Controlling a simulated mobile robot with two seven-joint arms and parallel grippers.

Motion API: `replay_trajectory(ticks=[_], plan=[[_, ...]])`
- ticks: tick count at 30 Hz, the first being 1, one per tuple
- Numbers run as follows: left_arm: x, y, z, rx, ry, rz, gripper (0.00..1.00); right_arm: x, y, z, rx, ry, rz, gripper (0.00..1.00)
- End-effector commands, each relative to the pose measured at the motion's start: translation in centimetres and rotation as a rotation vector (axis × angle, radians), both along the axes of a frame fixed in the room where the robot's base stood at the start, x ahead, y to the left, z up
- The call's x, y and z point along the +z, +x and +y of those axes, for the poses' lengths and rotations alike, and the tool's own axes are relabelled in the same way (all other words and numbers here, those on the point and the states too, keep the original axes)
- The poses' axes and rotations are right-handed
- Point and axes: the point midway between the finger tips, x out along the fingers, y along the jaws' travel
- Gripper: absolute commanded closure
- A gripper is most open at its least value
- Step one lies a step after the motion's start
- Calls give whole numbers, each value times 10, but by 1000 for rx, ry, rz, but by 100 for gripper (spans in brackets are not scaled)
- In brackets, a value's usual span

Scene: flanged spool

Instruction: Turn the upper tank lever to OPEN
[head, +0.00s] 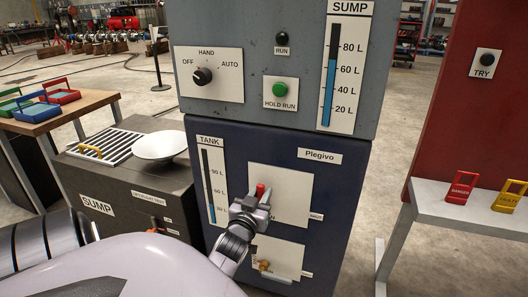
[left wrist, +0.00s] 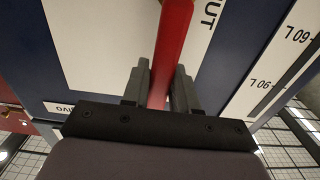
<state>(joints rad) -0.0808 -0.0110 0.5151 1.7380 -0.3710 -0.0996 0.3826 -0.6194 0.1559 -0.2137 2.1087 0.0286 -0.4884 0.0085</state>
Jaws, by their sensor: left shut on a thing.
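The upper tank lever has a red handle (head: 260,189) on a white plate of the dark blue TANK cabinet (head: 345,190). Its red tip stands up above my left gripper (head: 257,204), which hides the rest of the valve. In the left wrist view the red handle (left wrist: 172,45) runs between the two dark fingers of my left gripper (left wrist: 160,88), which is shut on it. A SHUT label (head: 316,216) is at the plate's right edge. Another label, partly hidden and ending in N, is beside the gripper. My right gripper is not in view.
A lower brass valve (head: 264,266) sits on a second plate, just below my gripper. The grey SUMP panel (head: 270,30) with knob and buttons is above. A dark sump box (head: 130,190) with a white dish (head: 160,146) stands left. A pale bench (head: 470,205) stands right.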

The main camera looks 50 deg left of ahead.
Motion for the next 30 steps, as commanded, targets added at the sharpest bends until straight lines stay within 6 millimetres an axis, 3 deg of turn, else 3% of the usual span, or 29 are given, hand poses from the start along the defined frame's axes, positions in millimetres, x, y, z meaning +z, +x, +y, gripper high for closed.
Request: replay_trajectory(ticks=[17, 18, 20, 30], plan=[[2, -1, 4, 2, -30, -23, 100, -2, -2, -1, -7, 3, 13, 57], [2, -1, 4, 2, -30, -23, 65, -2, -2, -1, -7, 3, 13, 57], [2, -1, 4, 2, -29, -23, 51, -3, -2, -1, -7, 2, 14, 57], [0, -1, 3, 0, -28, -18, 51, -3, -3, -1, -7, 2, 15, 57]])
